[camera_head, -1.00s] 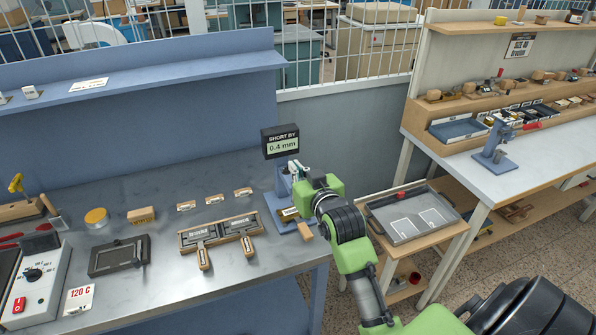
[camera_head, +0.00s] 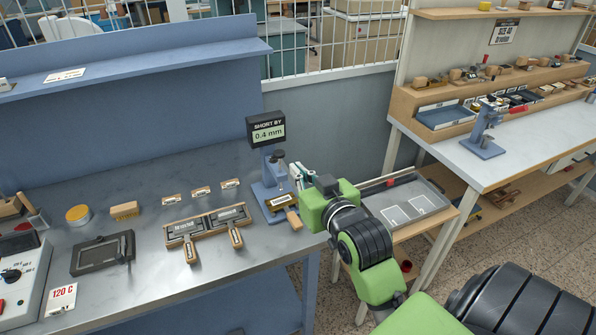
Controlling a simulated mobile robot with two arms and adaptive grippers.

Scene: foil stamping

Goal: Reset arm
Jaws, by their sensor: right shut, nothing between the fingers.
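My right arm comes in from the lower right, green and black. Its right gripper (camera_head: 299,176) is shut and empty, beside the blue press (camera_head: 270,182) at the right end of the metal bench (camera_head: 150,279). A small wooden-handled piece (camera_head: 293,219) stands by the press base, and a labelled block (camera_head: 279,201) sits on that base. The display (camera_head: 266,129) behind the press reads "SHORT BY 0.4 mm". My left gripper is not in view.
A second workbench (camera_head: 545,139) is farther right.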

